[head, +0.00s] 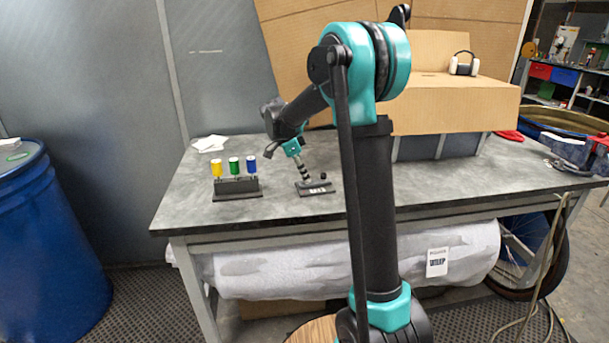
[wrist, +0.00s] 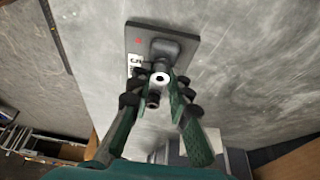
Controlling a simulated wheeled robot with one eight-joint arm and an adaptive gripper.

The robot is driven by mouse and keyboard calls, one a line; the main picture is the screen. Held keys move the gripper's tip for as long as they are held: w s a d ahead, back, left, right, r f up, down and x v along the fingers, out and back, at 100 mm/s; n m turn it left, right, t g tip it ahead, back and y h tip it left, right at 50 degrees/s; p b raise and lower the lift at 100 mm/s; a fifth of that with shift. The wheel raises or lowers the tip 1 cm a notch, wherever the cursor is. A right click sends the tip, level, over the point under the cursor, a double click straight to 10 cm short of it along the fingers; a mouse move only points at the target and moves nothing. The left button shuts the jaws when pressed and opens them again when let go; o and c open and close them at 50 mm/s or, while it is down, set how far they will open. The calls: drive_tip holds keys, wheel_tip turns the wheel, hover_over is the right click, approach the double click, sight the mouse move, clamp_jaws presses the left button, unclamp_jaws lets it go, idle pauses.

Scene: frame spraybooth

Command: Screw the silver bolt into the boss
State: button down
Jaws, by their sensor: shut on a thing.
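My gripper (wrist: 158,88) is shut on the silver bolt (wrist: 161,78), whose bright round head with a dark centre shows between the fingertips in the wrist view. The boss (wrist: 168,50) is a dark raised block on a dark plate (wrist: 140,32) with a white label, just beyond the bolt. In the head view my gripper (head: 305,174) points down at the plate (head: 316,189) on the bench. I cannot tell whether the bolt's thread is inside the boss; the fingers and the bolt's head hide the contact.
A black rack (head: 237,189) with yellow (head: 216,168), green (head: 234,166) and blue (head: 251,164) topped pieces stands left of the plate. A small dark knob (head: 323,176) shows by the plate. A cardboard box (head: 450,105) fills the bench's back right. The bench's front right is clear.

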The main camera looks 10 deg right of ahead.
drive_tip(key=m, duration=0.2)
drive_tip(key=m+g, duration=0.1)
drive_tip(key=m, duration=0.1)
drive_tip(key=shift+w+g, duration=0.1)
drive_tip(key=shift+g, duration=0.2)
drive_tip(key=c, duration=1.3)
unclamp_jaws()
drive_tip(key=shift+c, duration=0.2)
